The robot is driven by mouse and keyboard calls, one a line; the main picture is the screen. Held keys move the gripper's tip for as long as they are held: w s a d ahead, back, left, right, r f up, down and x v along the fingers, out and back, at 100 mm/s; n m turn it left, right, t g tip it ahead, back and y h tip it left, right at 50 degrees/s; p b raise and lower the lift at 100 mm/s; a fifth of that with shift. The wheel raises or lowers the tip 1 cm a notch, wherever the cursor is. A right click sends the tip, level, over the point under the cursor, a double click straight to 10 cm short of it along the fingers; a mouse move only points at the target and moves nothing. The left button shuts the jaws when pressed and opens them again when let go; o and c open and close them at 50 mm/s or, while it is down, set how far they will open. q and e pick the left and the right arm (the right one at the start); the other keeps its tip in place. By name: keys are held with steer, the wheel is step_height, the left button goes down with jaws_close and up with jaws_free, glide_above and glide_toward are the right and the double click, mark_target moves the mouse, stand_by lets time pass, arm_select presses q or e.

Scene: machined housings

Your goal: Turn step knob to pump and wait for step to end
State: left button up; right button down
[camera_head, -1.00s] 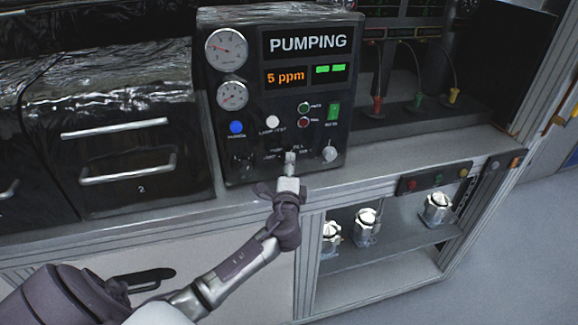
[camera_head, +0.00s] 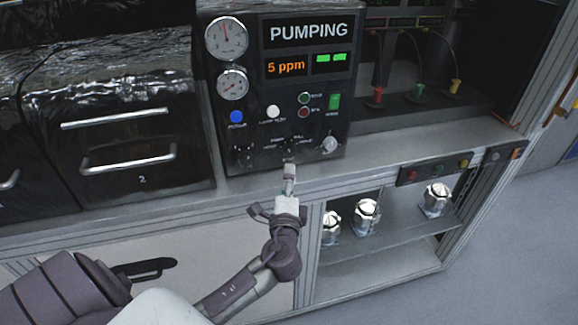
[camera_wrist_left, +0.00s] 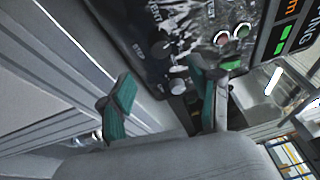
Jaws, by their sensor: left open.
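The control panel (camera_head: 270,125) stands on the bench; its display (camera_head: 309,32) reads PUMPING, with 5 ppm in orange below and two green bars beside it. The middle knob (camera_head: 290,152), which I take for the step knob, is low on the panel, small and dark. My left gripper (camera_head: 289,175) is just in front of and below it, apart from it. In the left wrist view my left gripper (camera_wrist_left: 166,95) is open and empty, its teal pads apart; a dark knob (camera_wrist_left: 160,49) shows near STEP lettering. The knob's exact setting is unreadable. My right gripper is not in view.
Another knob (camera_head: 329,145) sits right of the middle one. Blue (camera_head: 236,117) and white (camera_head: 273,111) buttons are above. A drawer with handles (camera_head: 125,140) is at left. The bench edge runs below the panel; metal housings (camera_head: 366,216) stand on a lower shelf.

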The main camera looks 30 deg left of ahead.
arm_select(q)
steer(key=shift+v, duration=1.4)
steer(key=shift+f, duration=0.15)
step_height(320, 180, down, 23)
steer(key=s+d+g+h+b, duration=0.1)
steer(key=s+g+h, duration=0.1)
steer(key=g+h, duration=0.2)
steer(key=s+d+f+n+g+h+b, duration=0.1)
steer(key=s+f+g, duration=0.1)
steer(key=s+f, duration=0.45)
steer(key=s+d+f+n+g+h, duration=0.1)
steer(key=s+f+g+h, duration=0.15)
steer(key=f, duration=0.75)
steer(key=s+d+f+n+g, duration=0.1)
steer(key=s+f+n+g, duration=0.1)
steer(key=s+f, duration=0.4)
steer(key=s+d+f+n+g+h+b, duration=0.1)
steer(key=s+f, duration=0.6)
steer(key=s, duration=0.7)
steer(key=s+d+f+n+g+h+b, duration=0.1)
steer(key=s+d+f+n+g, duration=0.2)
steer(key=s, duration=0.8)
step_height(320, 180, down, 4)
steer(key=shift+f+n, duration=0.15)
steer(key=shift+n, duration=1.05)
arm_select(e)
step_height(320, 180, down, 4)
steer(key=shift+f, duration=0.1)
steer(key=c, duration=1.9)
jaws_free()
